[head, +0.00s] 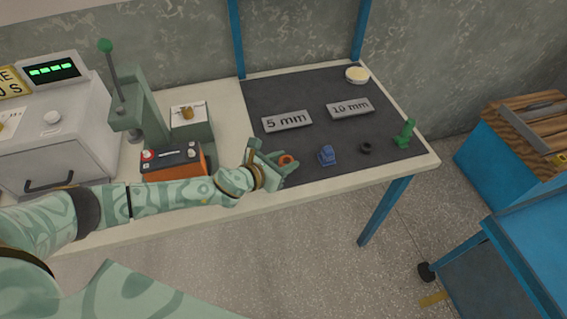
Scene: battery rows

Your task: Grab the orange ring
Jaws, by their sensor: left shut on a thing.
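The orange ring (287,160) is at the front left of the dark mat (330,93) on the table. My left gripper (281,163) reaches in from the left and is shut on the ring, which shows between its fingertips. The ring is low over the mat; I cannot tell whether it touches it. My right gripper is not in view.
A blue part (327,156), a black ring (365,147) and a green part (404,134) stand right of the gripper. Behind are the "5 mm" plate (287,121) and "10 mm" plate (350,108). An orange-black box (172,163) and a lever press (147,110) stand left.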

